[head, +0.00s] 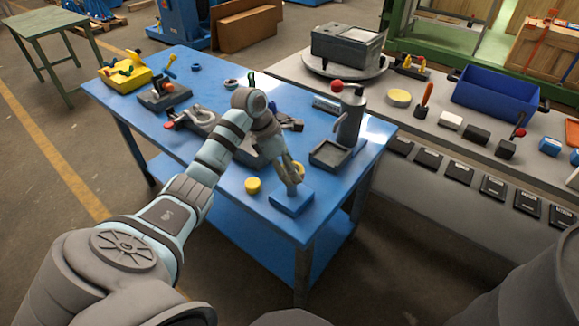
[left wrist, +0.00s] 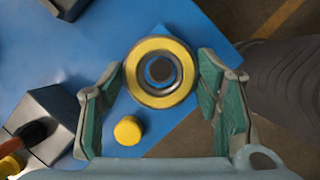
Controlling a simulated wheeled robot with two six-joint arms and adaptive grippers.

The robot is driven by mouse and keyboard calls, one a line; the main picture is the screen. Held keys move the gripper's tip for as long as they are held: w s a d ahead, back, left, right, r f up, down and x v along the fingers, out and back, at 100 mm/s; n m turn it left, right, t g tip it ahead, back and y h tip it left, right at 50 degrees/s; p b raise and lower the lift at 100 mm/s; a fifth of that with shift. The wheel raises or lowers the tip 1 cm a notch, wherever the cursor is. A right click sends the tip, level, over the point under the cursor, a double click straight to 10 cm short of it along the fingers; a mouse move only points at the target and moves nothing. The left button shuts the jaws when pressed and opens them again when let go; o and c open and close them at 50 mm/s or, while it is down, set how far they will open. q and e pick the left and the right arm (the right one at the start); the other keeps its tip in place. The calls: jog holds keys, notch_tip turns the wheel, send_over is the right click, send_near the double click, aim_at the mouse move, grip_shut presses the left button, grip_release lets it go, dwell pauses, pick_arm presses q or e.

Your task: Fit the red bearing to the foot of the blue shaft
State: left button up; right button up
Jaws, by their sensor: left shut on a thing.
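My left gripper (head: 293,183) points down over a small blue block (head: 291,203) near the table's front corner. In the left wrist view its fingers (left wrist: 162,85) are closed on the sides of a yellow-rimmed ring (left wrist: 131,72) with a grey and dark centre. I cannot tell whether the ring touches the block. I cannot identify the red bearing for certain. My right gripper is out of view.
A yellow cylinder (head: 252,185) stands just left of the gripper. A dark tray with a post (head: 329,154) stands to its right. A yellow bin (head: 124,77) is at the far left. A grey bench with a blue bin (head: 495,101) runs along the right.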

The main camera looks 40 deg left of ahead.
pick_arm(q)
jog(key=shift+f+b, duration=3.05)
jog(key=shift+f, duration=0.55)
jog(key=o, duration=1.5)
jog(key=shift+o, duration=0.2)
jog(key=v, duration=1.2)
